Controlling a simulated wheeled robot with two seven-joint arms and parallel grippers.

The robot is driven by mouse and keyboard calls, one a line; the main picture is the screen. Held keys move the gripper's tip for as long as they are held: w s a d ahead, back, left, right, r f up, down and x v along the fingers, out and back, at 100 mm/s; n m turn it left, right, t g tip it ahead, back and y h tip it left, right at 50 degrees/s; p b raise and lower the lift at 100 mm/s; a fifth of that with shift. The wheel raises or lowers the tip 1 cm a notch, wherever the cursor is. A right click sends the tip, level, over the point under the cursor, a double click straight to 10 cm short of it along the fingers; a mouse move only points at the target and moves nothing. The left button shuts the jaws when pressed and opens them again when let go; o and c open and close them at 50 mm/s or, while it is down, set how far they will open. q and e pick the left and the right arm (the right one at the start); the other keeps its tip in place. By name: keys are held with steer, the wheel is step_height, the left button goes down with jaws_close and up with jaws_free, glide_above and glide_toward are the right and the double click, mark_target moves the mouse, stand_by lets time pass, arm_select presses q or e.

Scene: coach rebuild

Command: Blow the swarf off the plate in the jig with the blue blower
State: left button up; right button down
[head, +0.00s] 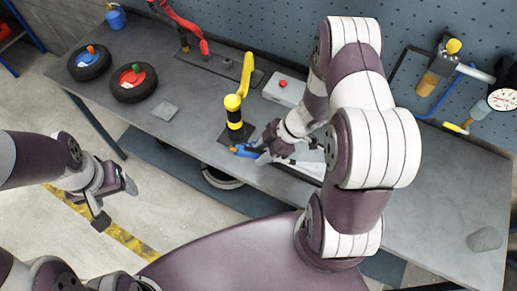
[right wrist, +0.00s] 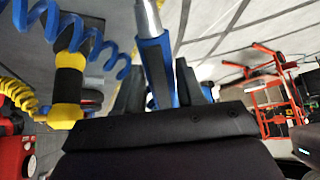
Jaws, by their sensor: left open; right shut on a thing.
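The blue blower (head: 243,151) is gripped by my right gripper (head: 262,152) near the front edge of the bench, just beside the black and yellow post. In the right wrist view the blower's blue body (right wrist: 156,68) sits between the two fingers, with its silver nozzle (right wrist: 148,18) pointing away from the gripper. A pale plate-like surface (head: 308,163) shows to the right of the gripper, partly hidden by my right arm. I cannot make out the jig's outline or any swarf. My left gripper (head: 116,204) is open and empty, off the bench over the floor.
The black and yellow post (head: 235,118) stands close to the right gripper. A blue coiled hose (right wrist: 100,42) crosses the wrist view. A grey box with a red button (head: 284,90) stands behind. Two wheels (head: 134,83) lie at the left; the bench's right side is mostly clear.

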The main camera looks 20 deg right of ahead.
steer(key=shift+w+d, duration=0.2)
steer(key=shift+w, duration=0.4)
steer(key=shift+w+d, duration=0.2)
steer(key=shift+w, duration=0.4)
stand_by(0.6)
steer(key=c, duration=1.6)
jaws_free()
jaws_close()
step_height(320, 180, up, 6)
steer(key=p, duration=0.7)
